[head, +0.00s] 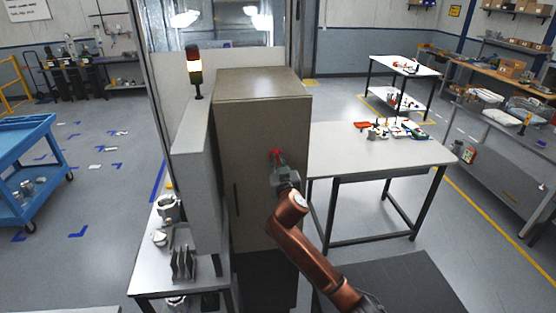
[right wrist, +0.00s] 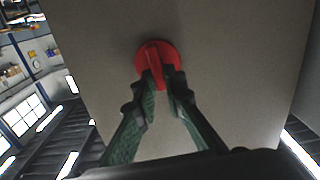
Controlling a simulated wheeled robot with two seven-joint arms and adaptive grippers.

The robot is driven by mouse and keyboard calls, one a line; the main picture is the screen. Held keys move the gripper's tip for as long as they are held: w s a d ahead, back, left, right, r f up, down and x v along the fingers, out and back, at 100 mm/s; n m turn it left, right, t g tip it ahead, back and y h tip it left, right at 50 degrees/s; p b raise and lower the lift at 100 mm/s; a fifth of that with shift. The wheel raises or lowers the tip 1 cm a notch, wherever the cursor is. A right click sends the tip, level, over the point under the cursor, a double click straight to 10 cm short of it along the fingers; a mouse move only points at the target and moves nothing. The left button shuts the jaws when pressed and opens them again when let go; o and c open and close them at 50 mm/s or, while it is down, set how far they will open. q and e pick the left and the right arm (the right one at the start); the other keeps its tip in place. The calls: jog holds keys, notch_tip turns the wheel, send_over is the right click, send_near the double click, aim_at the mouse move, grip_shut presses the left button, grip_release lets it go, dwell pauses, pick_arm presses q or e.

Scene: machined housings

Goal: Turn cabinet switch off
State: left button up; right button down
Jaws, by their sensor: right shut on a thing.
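The cabinet (head: 232,130) is a tall grey-brown box standing in the middle of the head view. Its red rotary switch (head: 275,153) is on the front face, partly hidden behind my right gripper (head: 279,166). In the right wrist view the switch (right wrist: 158,60) is a round red disc with a raised handle bar. The fingertips of my right gripper (right wrist: 160,78) are on either side of the bar's lower end and shut on it. The bar looks close to upright in that view, leaning slightly. My left gripper is in neither view.
A signal tower (head: 195,72) with a lit lamp stands left of the cabinet. A white table (head: 370,155) with small parts is close on the right. A lower bench with machined parts (head: 183,262) is at left. A blue cart (head: 30,150) stands far left.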

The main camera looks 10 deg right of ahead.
jog(key=n, duration=0.3)
jog(key=shift+a+r+p, duration=0.1)
jog(key=shift+a+p, duration=0.1)
jog(key=shift+p, duration=0.2)
jog(key=shift+a+f+n+p, duration=0.2)
jog(key=shift+n+p, duration=0.6)
jog(key=shift+n, duration=1.55)
jog(key=shift+a+f+n+p, duration=0.25)
jog(key=shift+n+p, duration=0.6)
jog(key=shift+n, duration=1.45)
jog(key=shift+a+f+n+p, duration=0.1)
jog(key=shift+f+n+p, duration=0.45)
jog(key=shift+n, duration=1.8)
jog(key=shift+r+p, duration=0.15)
jog(key=shift+p, duration=0.15)
jog(key=c, duration=2)
grip_release()
jog(key=shift+d, duration=0.1)
